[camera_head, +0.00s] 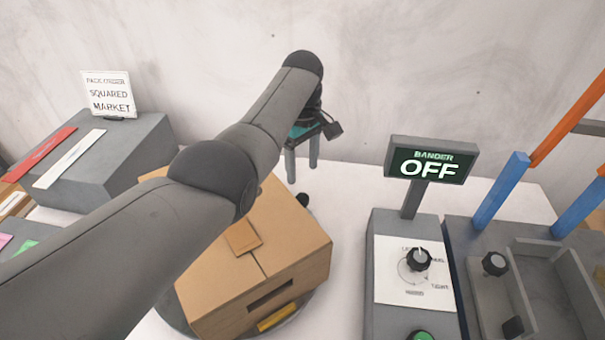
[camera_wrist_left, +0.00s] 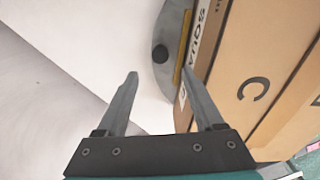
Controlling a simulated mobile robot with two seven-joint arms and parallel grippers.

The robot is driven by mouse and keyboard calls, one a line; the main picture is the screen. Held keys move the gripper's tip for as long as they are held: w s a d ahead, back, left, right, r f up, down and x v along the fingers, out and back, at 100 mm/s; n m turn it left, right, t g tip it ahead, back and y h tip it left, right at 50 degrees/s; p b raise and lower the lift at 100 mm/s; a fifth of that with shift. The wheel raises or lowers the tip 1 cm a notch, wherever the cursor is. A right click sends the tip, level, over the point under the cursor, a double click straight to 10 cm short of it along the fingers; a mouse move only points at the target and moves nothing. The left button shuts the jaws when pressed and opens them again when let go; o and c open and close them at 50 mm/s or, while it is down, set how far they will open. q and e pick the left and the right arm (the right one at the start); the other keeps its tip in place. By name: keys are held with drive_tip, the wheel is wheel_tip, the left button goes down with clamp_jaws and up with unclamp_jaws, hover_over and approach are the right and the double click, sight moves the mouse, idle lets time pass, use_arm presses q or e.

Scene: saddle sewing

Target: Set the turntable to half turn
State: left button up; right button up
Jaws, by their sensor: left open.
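The turntable is a grey disc; its rim (camera_head: 308,303) shows under a large cardboard box (camera_head: 225,290) in the head view. A dark round knob (camera_head: 303,199) stands at the box's far side. In the left wrist view the turntable's rim (camera_wrist_left: 172,22) carries the dark knob (camera_wrist_left: 160,54). My left gripper (camera_head: 302,168) reaches over the box, fingers pointing down behind it. In the wrist view the left gripper (camera_wrist_left: 161,75) is open, with the knob beyond and between its fingertips, not gripped. My right gripper is not in view.
A control box (camera_head: 415,255) with a dial and a display (camera_head: 430,163) reading "BANDER OFF" stands right of the cardboard box. Further right is a grey fixture (camera_head: 545,290) with blue and orange posts. A grey stand (camera_head: 105,160) with a sign is at left.

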use_arm(q)
wheel_tip(320, 180, up, 6)
drive_tip(key=shift+r+p, duration=0.15)
drive_tip(key=shift+p, duration=0.25)
drive_tip(key=shift+c, duration=0.3)
